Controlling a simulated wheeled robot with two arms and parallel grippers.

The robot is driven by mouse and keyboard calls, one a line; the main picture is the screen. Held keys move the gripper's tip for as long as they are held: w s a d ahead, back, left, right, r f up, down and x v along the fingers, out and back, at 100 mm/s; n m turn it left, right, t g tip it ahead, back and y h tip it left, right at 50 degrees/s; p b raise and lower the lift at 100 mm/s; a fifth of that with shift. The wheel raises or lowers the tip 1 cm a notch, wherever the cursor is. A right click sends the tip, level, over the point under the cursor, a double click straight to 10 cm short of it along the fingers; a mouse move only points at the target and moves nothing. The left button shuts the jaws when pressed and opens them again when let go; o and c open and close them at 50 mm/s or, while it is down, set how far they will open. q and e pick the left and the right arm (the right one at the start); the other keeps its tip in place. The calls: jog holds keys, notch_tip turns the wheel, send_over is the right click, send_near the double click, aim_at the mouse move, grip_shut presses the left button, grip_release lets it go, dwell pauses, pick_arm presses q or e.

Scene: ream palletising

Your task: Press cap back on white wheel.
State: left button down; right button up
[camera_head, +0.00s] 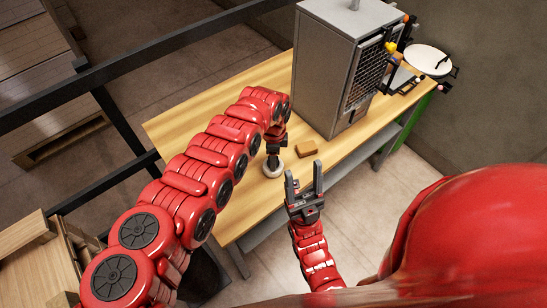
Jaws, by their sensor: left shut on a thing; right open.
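The white wheel (273,171) is a small pale disc on the wooden table, near its front edge. My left gripper (273,160) points down over the middle of the wheel, with its fingertips at or just above it. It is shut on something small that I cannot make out. The cap cannot be told apart here; the fingers cover the wheel's middle. My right gripper (304,177) is open and empty, fingers pointing up in the picture, in front of the table edge and to the right of the wheel.
A small brown block (307,149) lies on the table (192,121) right of the wheel. A large grey box-shaped machine (326,70) with a grille stands behind it. A round white plate (427,60) is at the far right. The table's left part is clear.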

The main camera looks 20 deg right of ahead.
pick_arm(q)
jog(key=shift+c, duration=1.2)
grip_release()
jog(key=shift+o, duration=0.2)
jog(key=shift+o, duration=1)
jog(key=shift+r+p, duration=2.3)
jog(key=shift+r, duration=1.3)
